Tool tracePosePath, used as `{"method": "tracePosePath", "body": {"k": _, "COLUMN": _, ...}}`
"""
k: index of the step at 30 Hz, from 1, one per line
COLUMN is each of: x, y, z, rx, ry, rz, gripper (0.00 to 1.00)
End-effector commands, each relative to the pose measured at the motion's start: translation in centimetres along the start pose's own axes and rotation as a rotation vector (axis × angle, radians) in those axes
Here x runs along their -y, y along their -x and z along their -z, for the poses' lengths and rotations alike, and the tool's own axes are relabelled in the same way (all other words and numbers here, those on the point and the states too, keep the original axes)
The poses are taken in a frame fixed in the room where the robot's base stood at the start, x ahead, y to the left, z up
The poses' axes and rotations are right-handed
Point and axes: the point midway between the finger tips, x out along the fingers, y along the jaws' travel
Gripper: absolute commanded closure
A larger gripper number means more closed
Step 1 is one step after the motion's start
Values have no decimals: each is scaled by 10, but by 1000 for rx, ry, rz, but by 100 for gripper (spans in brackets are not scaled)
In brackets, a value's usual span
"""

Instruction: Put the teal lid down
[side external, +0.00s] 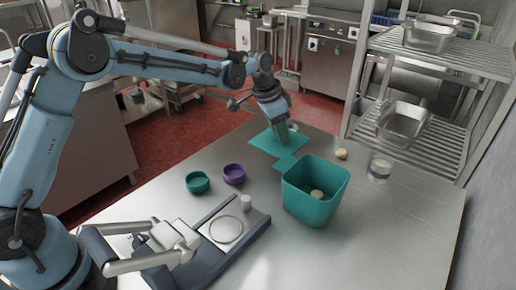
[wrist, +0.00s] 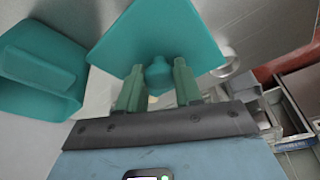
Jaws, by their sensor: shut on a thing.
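The teal lid (side external: 270,146) is a flat square plate in the side view, near the table's far edge and behind the teal bin (side external: 309,210). My gripper (side external: 283,140) points down at it. In the wrist view, the lid (wrist: 150,32) spreads beyond the fingertips, and my gripper (wrist: 158,76) is shut on its rounded teal knob (wrist: 158,72). The teal bin (wrist: 38,82) shows left of the lid in that view. The bin is open on top, with a round beige piece (side external: 317,194) inside. I cannot tell whether the lid touches the table.
A teal bowl (side external: 198,183) and a purple bowl (side external: 234,174) stand left of the bin. A beige piece (side external: 341,154) and a jar (side external: 380,168) stand right. The table's right front (side external: 400,235) is clear.

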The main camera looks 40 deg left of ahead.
Motion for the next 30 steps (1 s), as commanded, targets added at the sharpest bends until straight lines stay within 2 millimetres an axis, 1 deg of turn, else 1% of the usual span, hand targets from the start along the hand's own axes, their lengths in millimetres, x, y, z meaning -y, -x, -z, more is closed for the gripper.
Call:
{"method": "tracePosePath", "body": {"k": 1, "x": 0, "y": -8, "z": -2, "rx": 0, "ry": 0, "rz": 0, "gripper": 95}}
{"method": "tracePosePath", "body": {"k": 7, "x": 0, "y": -25, "z": -8, "rx": 0, "ry": 0, "rz": 0, "gripper": 95}}
{"method": "tracePosePath", "body": {"k": 13, "x": 0, "y": -49, "z": -15, "rx": 0, "ry": 0, "rz": 0, "gripper": 95}}
{"method": "tracePosePath", "body": {"k": 16, "x": 0, "y": -53, "z": -17, "rx": 0, "ry": 0, "rz": 0, "gripper": 95}}
{"method": "tracePosePath", "body": {"k": 26, "x": 0, "y": -56, "z": -17, "rx": 0, "ry": 0, "rz": 0, "gripper": 95}}
{"method": "tracePosePath", "body": {"k": 27, "x": 0, "y": -56, "z": -18, "rx": 0, "ry": 0, "rz": 0, "gripper": 64}}
{"method": "tracePosePath", "body": {"k": 29, "x": 0, "y": -56, "z": -17, "rx": 0, "ry": 0, "rz": 0, "gripper": 55}}
{"method": "tracePosePath", "body": {"k": 30, "x": 0, "y": -56, "z": -17, "rx": 0, "ry": 0, "rz": 0, "gripper": 49}}
